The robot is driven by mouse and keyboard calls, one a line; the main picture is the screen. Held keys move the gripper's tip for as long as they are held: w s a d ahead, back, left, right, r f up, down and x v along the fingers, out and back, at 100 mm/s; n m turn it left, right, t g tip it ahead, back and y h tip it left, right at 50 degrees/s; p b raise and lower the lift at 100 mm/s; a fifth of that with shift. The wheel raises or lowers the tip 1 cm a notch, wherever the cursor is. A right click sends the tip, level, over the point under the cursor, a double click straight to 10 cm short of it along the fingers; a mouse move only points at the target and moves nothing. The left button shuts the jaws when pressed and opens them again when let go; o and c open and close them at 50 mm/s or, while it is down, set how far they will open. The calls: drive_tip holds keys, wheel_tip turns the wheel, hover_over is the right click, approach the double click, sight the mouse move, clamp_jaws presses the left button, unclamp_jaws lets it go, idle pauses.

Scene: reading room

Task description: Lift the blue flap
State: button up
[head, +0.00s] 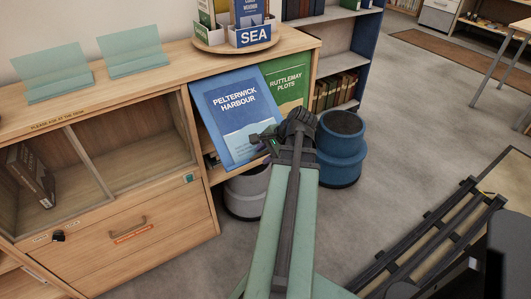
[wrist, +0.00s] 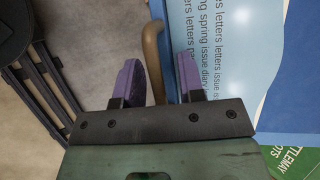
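The blue flap (head: 235,110), marked "PELTERWICK HARBOUR", leans tilted out from the wooden cabinet front in the head view. In the wrist view its blue face (wrist: 235,50) fills the upper right, with printed text. A tan curved bar (wrist: 153,45), like a handle or lip, runs along its edge. My gripper (head: 262,138) is at the flap's lower right edge. In the wrist view my gripper (wrist: 157,80) is open, its purple pads apart, with the bar's end showing between them. I cannot tell whether either pad touches it.
A green panel (head: 286,82), "RUTTLEMAY PLOTS", is right of the flap. A blue round stool (head: 340,155) and a grey one (head: 246,192) stand below. A book holder marked "SEA" (head: 254,36) sits on the cabinet top. Open carpet (head: 420,115) lies to the right.

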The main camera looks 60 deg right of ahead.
drive_tip(key=p+v, duration=0.8)
drive_tip(key=v, duration=0.2)
drive_tip(key=shift+s+r+p, duration=0.25)
drive_tip(key=shift+r+p, duration=0.1)
drive_tip(key=shift+p, duration=0.05)
drive_tip(key=shift+d, duration=0.1)
drive_tip(key=shift+r, duration=0.1)
drive_tip(key=s+d+r+p, duration=0.1)
drive_tip(key=r+p, duration=0.4)
drive_tip(key=s+d+r+p, duration=0.2)
drive_tip(key=r+p, duration=0.4)
drive_tip(key=shift+s+d, duration=0.3)
drive_tip(key=shift+s, duration=0.05)
drive_tip(key=shift+c, duration=0.2)
